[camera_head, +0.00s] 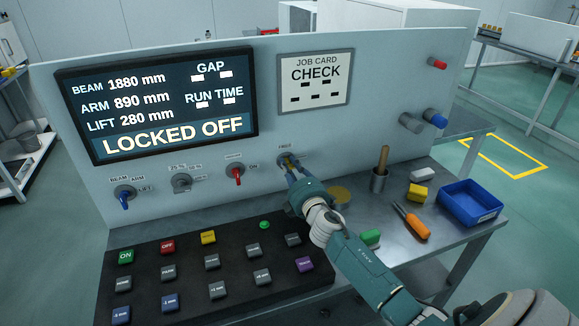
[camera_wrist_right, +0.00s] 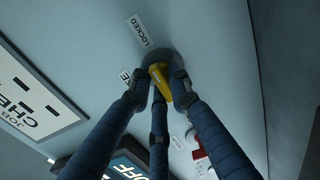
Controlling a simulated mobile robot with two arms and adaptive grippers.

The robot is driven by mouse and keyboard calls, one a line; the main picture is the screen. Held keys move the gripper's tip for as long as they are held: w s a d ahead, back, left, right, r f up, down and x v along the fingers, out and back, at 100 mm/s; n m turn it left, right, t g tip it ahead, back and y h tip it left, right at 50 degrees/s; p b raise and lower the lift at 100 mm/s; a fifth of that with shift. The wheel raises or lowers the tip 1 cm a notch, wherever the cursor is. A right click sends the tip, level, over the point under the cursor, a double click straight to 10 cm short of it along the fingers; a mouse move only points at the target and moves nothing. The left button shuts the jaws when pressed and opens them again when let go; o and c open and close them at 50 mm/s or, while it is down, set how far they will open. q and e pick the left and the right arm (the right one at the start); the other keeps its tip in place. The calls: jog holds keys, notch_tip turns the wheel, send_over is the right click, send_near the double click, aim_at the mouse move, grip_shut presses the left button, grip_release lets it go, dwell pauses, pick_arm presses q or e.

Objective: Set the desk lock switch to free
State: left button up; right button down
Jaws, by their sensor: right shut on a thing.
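The lock switch (camera_head: 287,160) is on the upright panel, at the right end of the row of switches. Its yellow handle (camera_wrist_right: 162,84) shows in the right wrist view, on a dark round base. A "LOCKED" label (camera_wrist_right: 139,31) is beside it, and another label is partly hidden by a finger. My right gripper (camera_head: 290,171) is at the panel, its dark blue fingers closed around the yellow handle. The display (camera_head: 160,100) reads "LOCKED OFF". The handle's exact angle is hard to tell behind the fingers. My left gripper is not in view.
A red-handled switch (camera_head: 237,174) is just left of the lock switch. A black button box (camera_head: 190,262) lies below.

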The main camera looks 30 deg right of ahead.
jog(key=shift+n, duration=0.3)
jog(key=n, duration=0.4)
jog(key=shift+a, duration=0.1)
jog(key=n, duration=0.4)
jog(key=shift+a+n+p, duration=0.1)
jog(key=shift+n+p, duration=0.3)
jog(key=n+p, duration=0.1)
jog(key=n, duration=0.3)
jog(key=shift+n, duration=0.3)
jog(key=shift+a+f+n+p, duration=0.15)
jog(key=shift+n+p, duration=0.15)
jog(key=shift+n, duration=0.7)
jog(key=shift+d+f+n+p, duration=0.1)
jog(key=shift+n+p, duration=0.2)
jog(key=shift+n, duration=0.7)
jog(key=c, duration=1.7)
grip_release()
jog(key=shift+o, duration=0.2)
